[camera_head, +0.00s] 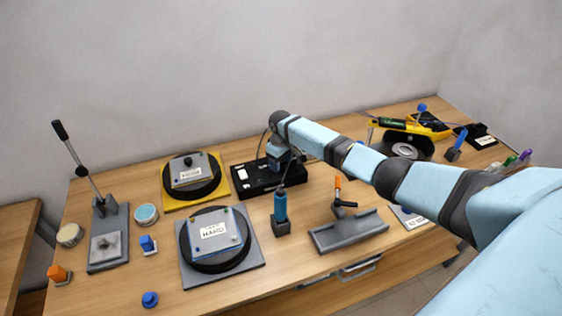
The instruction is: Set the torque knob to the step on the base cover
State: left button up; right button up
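My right arm reaches in from the right, and its gripper (277,163) points down over a low black box (246,184) at the back middle of the table. The fingers are small and dark against the box, so I cannot tell if they are open or shut. The torque knob cannot be made out; the gripper covers part of the box. A round black pad on a yellow plate (219,191) carries a clear cover with a label (190,174) too small to read. A second pad on a grey plate (252,277) carries a cover labelled "HARD" (214,231). My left gripper is not in view.
A blue screwdriver (280,205) stands upright in a dark holder in front of the box. A lever press (101,207) stands at left.

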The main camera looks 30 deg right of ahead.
aim_at(281, 163)
notch_tip(281, 163, up, 14)
jog(key=b, duration=0.1)
dwell(0.5)
jog(key=shift+f, duration=0.15)
dwell(0.3)
